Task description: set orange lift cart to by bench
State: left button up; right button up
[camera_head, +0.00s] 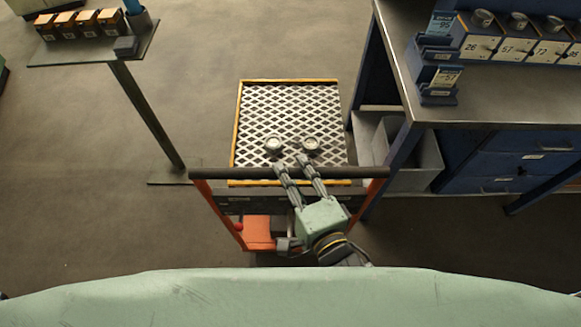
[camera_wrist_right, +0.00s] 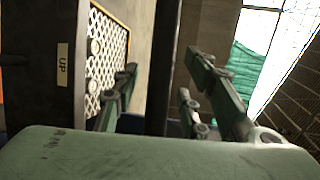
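The orange lift cart (camera_head: 258,229) stands to the left of the bench, with a dark push bar (camera_head: 230,173) on its near side. Its yellow-edged lattice platform (camera_head: 255,110) lies beyond the bar. The blue bench (camera_head: 480,110) with a grey metal top is on the right, close to the cart. My right gripper (camera_head: 291,162) reaches across the push bar. In the right wrist view the bar (camera_wrist_right: 165,70) passes between my straight, spread fingers (camera_wrist_right: 160,80); a gap shows on the left side, and contact cannot be told. My left gripper is out of view.
Two round metal pieces (camera_head: 274,143) lie on the platform. A grey bin (camera_head: 417,160) sits under the bench's left end, near the cart. A stand (camera_head: 145,115) with small boxes is at the left. Open floor lies between the stand and the cart.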

jog(key=shift+x, duration=0.85)
grip_shut()
